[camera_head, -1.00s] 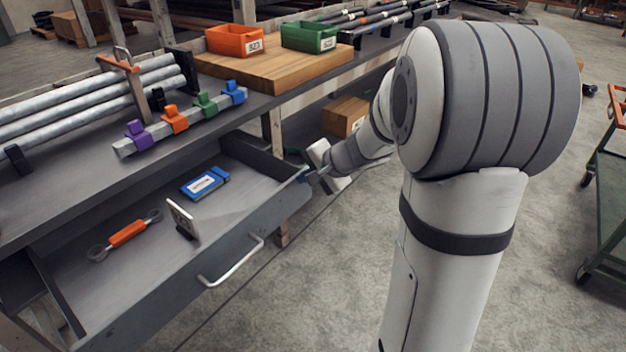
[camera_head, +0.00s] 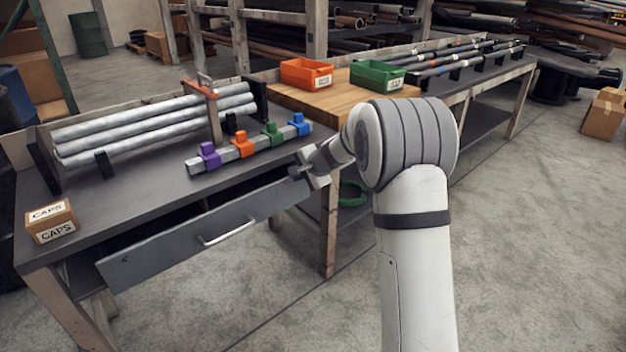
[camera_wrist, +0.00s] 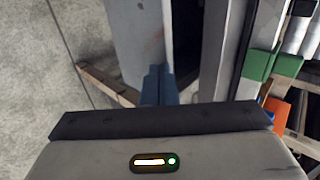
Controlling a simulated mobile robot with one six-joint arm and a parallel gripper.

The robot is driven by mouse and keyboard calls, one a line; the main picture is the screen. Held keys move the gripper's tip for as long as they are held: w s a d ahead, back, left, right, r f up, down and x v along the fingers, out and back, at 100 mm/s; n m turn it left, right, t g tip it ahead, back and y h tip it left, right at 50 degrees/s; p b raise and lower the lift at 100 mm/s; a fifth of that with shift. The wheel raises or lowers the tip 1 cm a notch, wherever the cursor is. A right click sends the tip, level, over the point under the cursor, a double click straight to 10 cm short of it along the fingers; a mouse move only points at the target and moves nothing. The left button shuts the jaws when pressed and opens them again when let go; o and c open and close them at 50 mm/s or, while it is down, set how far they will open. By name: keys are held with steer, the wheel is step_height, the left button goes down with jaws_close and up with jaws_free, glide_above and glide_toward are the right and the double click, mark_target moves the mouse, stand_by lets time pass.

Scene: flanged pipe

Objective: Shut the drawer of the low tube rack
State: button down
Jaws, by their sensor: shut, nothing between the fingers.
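The drawer shows as a grey front panel (camera_head: 185,240) with a silver handle (camera_head: 228,231), under the dark bench top (camera_head: 130,205) that carries the grey tubes (camera_head: 150,125). A dark gap shows behind the panel's top edge, so the drawer stands partly out. Its inside is hidden in the head view. My gripper (camera_head: 295,175) is at the panel's right end, with closed, empty fingers. In the wrist view, the shut fingers (camera_wrist: 158,86) are at the end of the grey drawer panel (camera_wrist: 138,35), beside the dark gap. I cannot tell whether they touch it.
A clamp bar (camera_head: 225,155) with purple, orange, green and blue clamps lies near the bench's front edge. A CAPS box (camera_head: 50,222) stands at the left. An orange bin (camera_head: 306,73) and a green bin (camera_head: 377,74) stand on a wooden board. The floor in front is clear.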

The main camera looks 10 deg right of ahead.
steer(key=shift+w+a, duration=0.4)
steer(key=shift+w, duration=0.35)
steer(key=shift+s+d, duration=0.1)
